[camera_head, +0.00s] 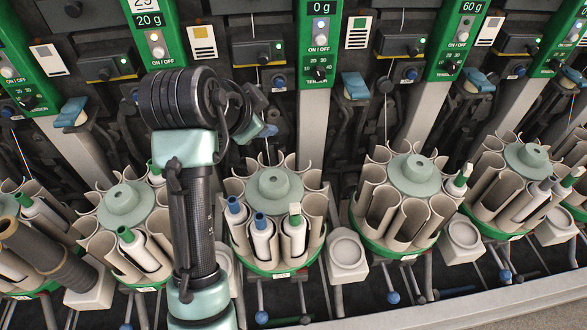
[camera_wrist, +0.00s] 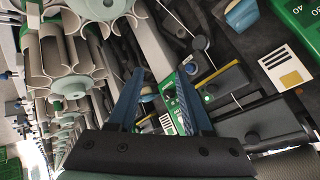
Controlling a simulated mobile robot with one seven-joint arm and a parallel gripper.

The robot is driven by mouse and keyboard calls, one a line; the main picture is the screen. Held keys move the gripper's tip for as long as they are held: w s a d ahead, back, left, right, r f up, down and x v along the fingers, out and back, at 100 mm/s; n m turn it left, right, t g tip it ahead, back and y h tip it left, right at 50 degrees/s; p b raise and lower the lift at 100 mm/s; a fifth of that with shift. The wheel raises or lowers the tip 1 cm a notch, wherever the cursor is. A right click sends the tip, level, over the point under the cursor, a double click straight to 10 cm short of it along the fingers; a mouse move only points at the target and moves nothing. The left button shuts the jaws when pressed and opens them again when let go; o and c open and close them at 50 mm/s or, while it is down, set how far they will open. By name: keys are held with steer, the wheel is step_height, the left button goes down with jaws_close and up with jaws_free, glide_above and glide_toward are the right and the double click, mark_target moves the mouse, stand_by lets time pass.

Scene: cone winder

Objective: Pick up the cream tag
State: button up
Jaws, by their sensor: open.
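A small cream piece (camera_head: 295,209) tops a white bobbin (camera_head: 295,236) standing in the middle carousel (camera_head: 274,190) in the head view. It may be the cream tag, but I cannot be sure, as pale cards also show on the machine. My gripper (camera_wrist: 158,75) has its two blue fingers spread apart with nothing between them in the wrist view. In the head view it is mostly hidden behind my arm, above and behind the middle carousel, apart from the cream piece. The cream piece cannot be made out in the wrist view.
Two blue-tipped bobbins (camera_head: 261,223) stand left of the cream-topped one. More carousels (camera_head: 411,175) with curved cream holders stand on both sides. Green panels (camera_head: 318,45) and pale cards (camera_head: 202,41) line the back. A small cup (camera_head: 347,249) sits right of the middle carousel.

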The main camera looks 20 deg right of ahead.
steer(key=s+a+r+m+g+y+p, duration=0.15)
steer(key=s+a+m+g+p, duration=0.3)
steer(key=s+g+p, duration=0.45)
glide_toward(294, 206)
step_height(294, 206, down, 3)
steer(key=shift+m+t, duration=0.35)
steer(key=shift+t, duration=0.05)
steer(key=shift+s+d+f+p, duration=0.3)
steer(key=shift+d+f, duration=0.25)
steer(key=shift+f, duration=0.25)
steer(key=shift+s+d+f+p, duration=0.2)
steer(key=shift+d+f+p, duration=0.2)
steer(key=shift+d+f, duration=0.35)
steer(key=shift+s+d+f+p, duration=0.25)
steer(key=shift+d+f+p, duration=0.15)
steer(key=shift+f, duration=0.5)
jaws_close()
